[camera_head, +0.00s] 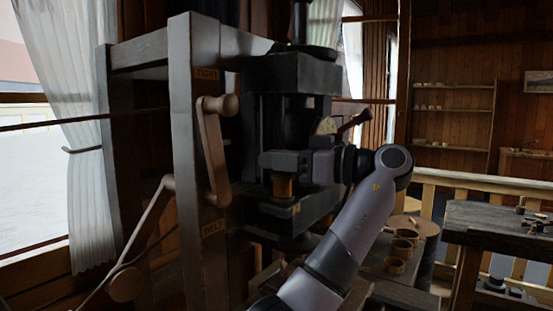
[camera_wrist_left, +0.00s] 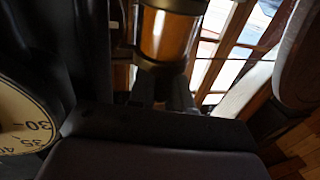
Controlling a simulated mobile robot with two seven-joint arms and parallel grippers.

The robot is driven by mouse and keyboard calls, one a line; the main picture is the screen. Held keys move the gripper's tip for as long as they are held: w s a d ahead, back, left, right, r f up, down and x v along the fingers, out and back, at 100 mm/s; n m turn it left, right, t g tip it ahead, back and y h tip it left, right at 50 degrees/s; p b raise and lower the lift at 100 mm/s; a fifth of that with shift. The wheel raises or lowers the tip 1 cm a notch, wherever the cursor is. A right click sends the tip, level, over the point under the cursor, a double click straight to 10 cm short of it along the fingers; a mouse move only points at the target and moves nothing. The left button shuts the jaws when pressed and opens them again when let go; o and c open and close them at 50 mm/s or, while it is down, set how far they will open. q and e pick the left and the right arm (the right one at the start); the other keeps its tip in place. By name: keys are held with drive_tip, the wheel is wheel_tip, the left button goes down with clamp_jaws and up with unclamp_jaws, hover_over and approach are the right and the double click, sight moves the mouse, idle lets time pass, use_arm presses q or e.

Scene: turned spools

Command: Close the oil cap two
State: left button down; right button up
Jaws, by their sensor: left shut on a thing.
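My left gripper (camera_head: 275,162) reaches in from the right, level, at the front of a dark machine frame (camera_head: 290,75). A small amber cylinder (camera_head: 283,186), looking like an oil cup, shows just under its fingers. In the left wrist view the amber cylinder (camera_wrist_left: 166,35) has dark metal bands. My left fingers (camera_wrist_left: 165,90) are shut at its dark end, which looks like the oil cap (camera_wrist_left: 160,65). The fingers hide part of it, and I cannot tell how the cap sits. No number or label shows on it.
A wooden crank handle (camera_head: 213,150) is on the post left of the gripper. A dial gauge (camera_head: 326,126) is close behind my gripper; it also shows in the wrist view (camera_wrist_left: 22,118).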

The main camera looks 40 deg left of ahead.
use_arm(q)
drive_tip(key=shift+n+g+h, duration=0.3)
drive_tip(key=shift+n+g, duration=0.1)
drive_tip(key=shift+g, duration=0.2)
drive_tip(key=c, duration=1.1)
unclamp_jaws()
drive_tip(key=shift+a, duration=0.1)
drive_tip(key=shift+w, duration=0.1)
drive_tip(key=shift+b+v, duration=0.45)
drive_tip(key=shift+v, duration=3.15)
